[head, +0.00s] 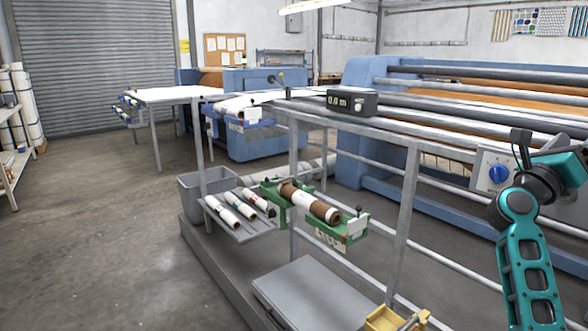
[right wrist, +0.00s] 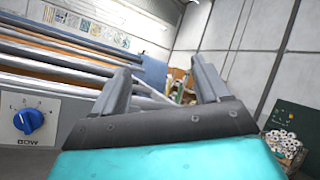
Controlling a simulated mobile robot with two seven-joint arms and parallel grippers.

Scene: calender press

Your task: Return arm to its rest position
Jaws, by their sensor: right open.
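My right arm is raised at the right edge of the head view, and its gripper is out of that view. In the right wrist view my right gripper (right wrist: 160,88) has its two grey fingers spread wide apart with nothing between them. A panel with a blue knob (right wrist: 28,120) is to the left of the fingers and apart from them. The same blue knob (head: 498,173) is just left of my arm in the head view. My left gripper is not in view.
The calender press (head: 362,150) with long rollers stands behind the grey rail frame. A green cradle (head: 326,236) holds a brown-and-white roll. A small rack (head: 246,232) holds several white rolls beside a grey bin (head: 190,200). The floor (head: 90,230) at left is clear.

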